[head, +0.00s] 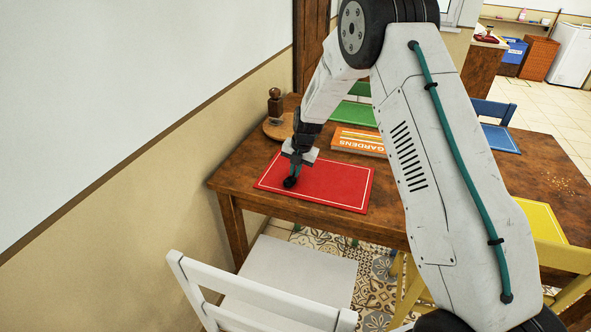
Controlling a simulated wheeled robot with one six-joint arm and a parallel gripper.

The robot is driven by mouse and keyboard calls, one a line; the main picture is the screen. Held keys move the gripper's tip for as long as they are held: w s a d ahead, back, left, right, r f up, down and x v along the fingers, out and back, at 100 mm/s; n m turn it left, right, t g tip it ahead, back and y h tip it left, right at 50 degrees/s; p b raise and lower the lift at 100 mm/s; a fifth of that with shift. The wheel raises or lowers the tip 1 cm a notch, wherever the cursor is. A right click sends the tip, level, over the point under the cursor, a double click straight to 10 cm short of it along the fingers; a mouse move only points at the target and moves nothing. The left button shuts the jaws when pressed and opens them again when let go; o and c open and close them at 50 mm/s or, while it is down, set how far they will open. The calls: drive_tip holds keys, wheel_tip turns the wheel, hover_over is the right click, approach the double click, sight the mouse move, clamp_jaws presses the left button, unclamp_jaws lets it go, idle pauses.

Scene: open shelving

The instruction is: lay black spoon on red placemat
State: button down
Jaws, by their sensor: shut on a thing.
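The red placemat (335,185) with a pale border line lies near the front left edge of the wooden table. My gripper (293,174) points down over the left part of the placemat. It is shut on the black spoon (290,182), whose dark rounded end shows just below the fingers. The spoon is at or slightly above the mat; I cannot tell whether it touches. The rest of the spoon is hidden by the gripper or too small to make out.
Behind the mat lie an orange book (358,141) and a green placemat (355,113). A round wooden stand (279,129) is at the back left by the wall. A yellow placemat (541,221) and a blue placemat (500,138) lie to the right. White chair (295,272) in front.

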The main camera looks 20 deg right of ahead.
drive_tip(key=c, duration=1.6)
unclamp_jaws()
drive_tip(key=shift+f, duration=0.1)
drive_tip(key=s+d+r+m, duration=0.15)
drive_tip(key=s+r, duration=0.25)
drive_tip(key=r, duration=0.4)
drive_tip(key=s+a+r+m, duration=0.1)
drive_tip(key=s+r+m, duration=0.25)
drive_tip(key=r, duration=0.35)
drive_tip(key=s+d+r+m, duration=0.1)
drive_tip(key=s+r, duration=0.3)
drive_tip(key=r, duration=0.4)
drive_tip(key=s+r+m, duration=0.7)
drive_tip(key=s, duration=0.4)
drive_tip(key=s+m, duration=0.5)
drive_tip(key=s, duration=0.3)
drive_tip(key=s+d+m+h, duration=0.1)
drive_tip(key=s+m, duration=0.4)
drive_tip(key=s, duration=0.4)
drive_tip(key=s+r+m, duration=0.1)
drive_tip(key=s+m, duration=0.4)
drive_tip(key=s, duration=0.4)
drive_tip(key=shift+s+d+m+g+h, duration=0.25)
drive_tip(key=shift+d+m+g+h, duration=0.05)
drive_tip(key=shift+m+g, duration=0.1)
